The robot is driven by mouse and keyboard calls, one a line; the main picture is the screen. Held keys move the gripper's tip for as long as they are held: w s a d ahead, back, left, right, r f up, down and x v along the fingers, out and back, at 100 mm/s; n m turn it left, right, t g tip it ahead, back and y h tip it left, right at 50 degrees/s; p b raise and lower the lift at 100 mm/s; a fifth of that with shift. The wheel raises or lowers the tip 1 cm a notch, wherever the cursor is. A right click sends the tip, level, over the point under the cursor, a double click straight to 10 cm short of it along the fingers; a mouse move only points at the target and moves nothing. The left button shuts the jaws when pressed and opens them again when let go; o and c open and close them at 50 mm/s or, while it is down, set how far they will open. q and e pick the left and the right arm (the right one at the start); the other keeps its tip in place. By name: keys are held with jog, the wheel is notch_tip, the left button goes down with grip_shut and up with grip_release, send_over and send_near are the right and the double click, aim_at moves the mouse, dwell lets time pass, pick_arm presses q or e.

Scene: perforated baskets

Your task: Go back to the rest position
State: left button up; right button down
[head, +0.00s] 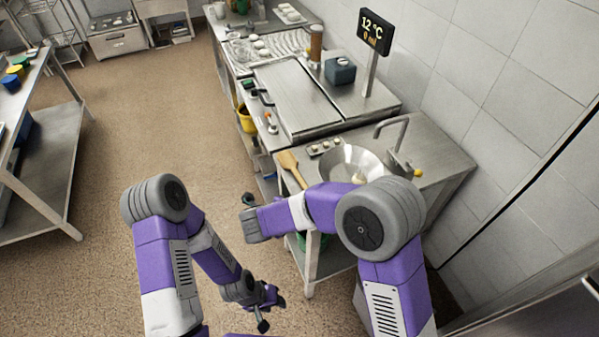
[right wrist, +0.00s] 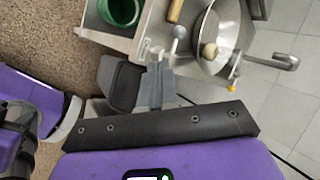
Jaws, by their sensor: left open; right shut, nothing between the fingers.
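My left arm comes down from a raised elbow at the left of the head view. Its gripper (head: 268,310) hangs low near the bottom middle, open and empty, with its dark fingers apart over the floor. My right arm reaches leftward across the front of the counter in the head view, and its fingers are hard to make out there. In the right wrist view my right gripper (right wrist: 153,85) shows beyond a dark bar, shut with nothing held. Neither gripper touches any object that I can see.
A steel counter (head: 437,150) at the right bears a metal bowl (head: 345,160), a wooden paddle (head: 292,168) and a faucet (head: 391,127). A green bucket (right wrist: 121,12) is below the counter. A steel table (head: 50,150) stands at the left. The brown floor (head: 150,110) between is clear.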

jog(key=d+f+n+y, duration=0.3)
jog(key=d+f+n, duration=0.65)
jog(key=f, duration=0.25)
jog(key=s+d+f+n+g+y, duration=0.25)
jog(key=s+f+n+g, duration=0.2)
jog(key=s, duration=0.55)
jog(key=s+d+f+n+g+y, duration=0.25)
jog(key=s+f+n, duration=0.3)
jog(key=s, duration=0.55)
jog(key=f+b, duration=0.1)
jog(key=w+f+b, duration=0.1)
jog(key=b, duration=0.1)
jog(key=f+b, duration=0.1)
jog(key=shift+w+d+f+n, duration=0.15)
jog(key=shift+w+d+n, duration=0.1)
jog(key=shift+d+n, duration=0.1)
